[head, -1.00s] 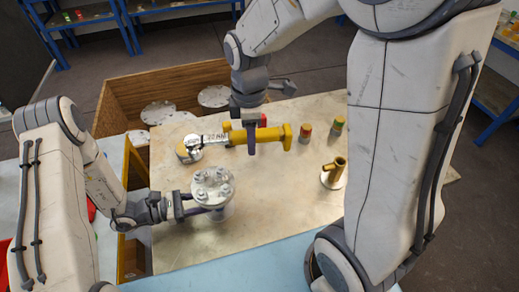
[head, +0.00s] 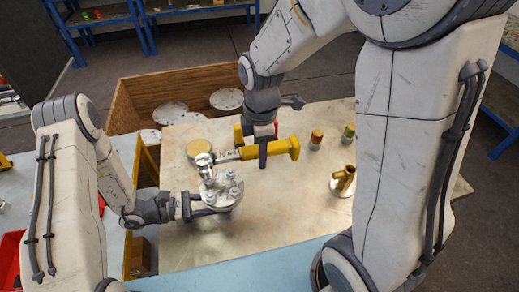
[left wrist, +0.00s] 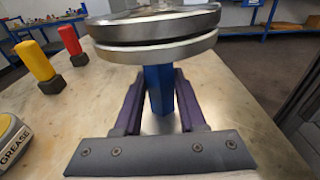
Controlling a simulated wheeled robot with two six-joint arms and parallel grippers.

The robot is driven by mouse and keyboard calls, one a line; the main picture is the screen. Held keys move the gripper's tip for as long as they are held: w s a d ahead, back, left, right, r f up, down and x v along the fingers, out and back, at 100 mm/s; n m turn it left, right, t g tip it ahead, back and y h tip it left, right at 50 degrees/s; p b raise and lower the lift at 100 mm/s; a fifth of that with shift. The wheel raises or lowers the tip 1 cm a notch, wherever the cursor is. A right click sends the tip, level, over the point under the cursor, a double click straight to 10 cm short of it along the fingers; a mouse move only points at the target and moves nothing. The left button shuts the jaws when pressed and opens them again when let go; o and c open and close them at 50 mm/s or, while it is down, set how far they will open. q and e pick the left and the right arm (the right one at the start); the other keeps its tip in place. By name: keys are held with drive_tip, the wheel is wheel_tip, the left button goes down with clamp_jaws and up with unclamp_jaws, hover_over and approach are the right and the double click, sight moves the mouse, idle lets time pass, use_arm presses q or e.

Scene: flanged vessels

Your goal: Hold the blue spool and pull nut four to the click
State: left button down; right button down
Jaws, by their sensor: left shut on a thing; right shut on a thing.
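The flanged vessel (head: 222,192) stands upright on the table in the head view, with several nuts on its round top flange. Its blue spool (left wrist: 158,90) shows below the paired flanges (left wrist: 155,32) in the left wrist view. My left gripper (head: 203,210) is shut around the spool, one purple finger on each side. My right gripper (head: 262,152) is shut on the yellow handle of a torque wrench (head: 282,149). The wrench's silver head (head: 204,161) is over the flange's far-left edge, at a nut there. I cannot tell whether it is seated, nor read nut numbers.
A wooden crate (head: 170,84) with discs lies behind. The table front is clear.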

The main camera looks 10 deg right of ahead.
drive_tip(key=shift+f, duration=0.15)
drive_tip(key=shift+f, duration=1.05)
drive_tip(key=shift+m, duration=0.8)
drive_tip(key=shift+s+a+r, duration=0.1)
drive_tip(key=shift+s+r, duration=0.2)
drive_tip(key=shift+r, duration=0.55)
drive_tip(key=shift+s+d+r, duration=0.1)
drive_tip(key=shift+s+r, duration=0.2)
drive_tip(key=shift+r, duration=0.55)
drive_tip(key=shift+s+a+r, duration=0.1)
drive_tip(key=shift+s+r, duration=0.2)
drive_tip(key=shift+r, duration=0.55)
use_arm(q)
drive_tip(key=shift+c, duration=2)
unclamp_jaws()
